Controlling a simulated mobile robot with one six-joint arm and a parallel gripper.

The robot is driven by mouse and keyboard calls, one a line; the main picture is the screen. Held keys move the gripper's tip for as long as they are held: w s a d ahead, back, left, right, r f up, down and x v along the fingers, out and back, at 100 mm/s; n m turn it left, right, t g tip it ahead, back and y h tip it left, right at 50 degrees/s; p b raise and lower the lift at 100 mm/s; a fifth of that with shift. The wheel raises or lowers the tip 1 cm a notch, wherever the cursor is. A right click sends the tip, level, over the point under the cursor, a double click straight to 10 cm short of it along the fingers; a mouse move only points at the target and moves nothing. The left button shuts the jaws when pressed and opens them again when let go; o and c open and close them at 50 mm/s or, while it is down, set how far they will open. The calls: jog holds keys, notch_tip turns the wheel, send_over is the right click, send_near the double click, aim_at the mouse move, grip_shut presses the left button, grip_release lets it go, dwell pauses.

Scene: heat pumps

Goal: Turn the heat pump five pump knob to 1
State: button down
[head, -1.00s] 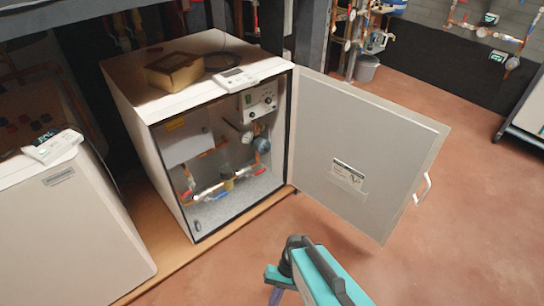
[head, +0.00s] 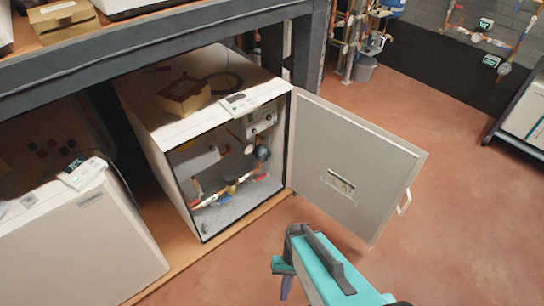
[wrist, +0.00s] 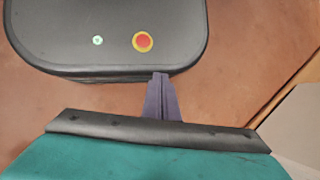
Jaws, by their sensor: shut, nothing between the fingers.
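A white heat pump cabinet (head: 150,113) stands with its door (head: 345,165) swung wide open to the right. Inside are copper pipes with red and blue valve handles, a dark round pump part (head: 262,152) at the right, and a grey control panel (head: 261,120) at the upper right. Which knob is the pump knob, and its setting, are too small to tell. My gripper (head: 285,287) is low in front of the cabinet, apart from it and the door. In the wrist view its purple fingers (wrist: 161,95) are shut and empty, above the floor.
A second white unit (head: 85,235) with a controller on top stands at the left. A dark shelf beam (head: 170,50) runs above the cabinet. The open door juts into the room; its handle (head: 405,202) is at the right.

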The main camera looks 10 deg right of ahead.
jog(key=d+r+h+p, duration=0.1)
jog(key=d+r+p, duration=0.1)
jog(key=r+p, duration=0.6)
jog(key=s+d+r+n+h+p, duration=0.1)
jog(key=d+r+h+p, duration=0.1)
jog(key=r+p, duration=0.7)
jog(key=shift+s+d+r+p, duration=0.15)
jog(key=shift+d+p, duration=0.7)
jog(key=shift+p, duration=0.05)
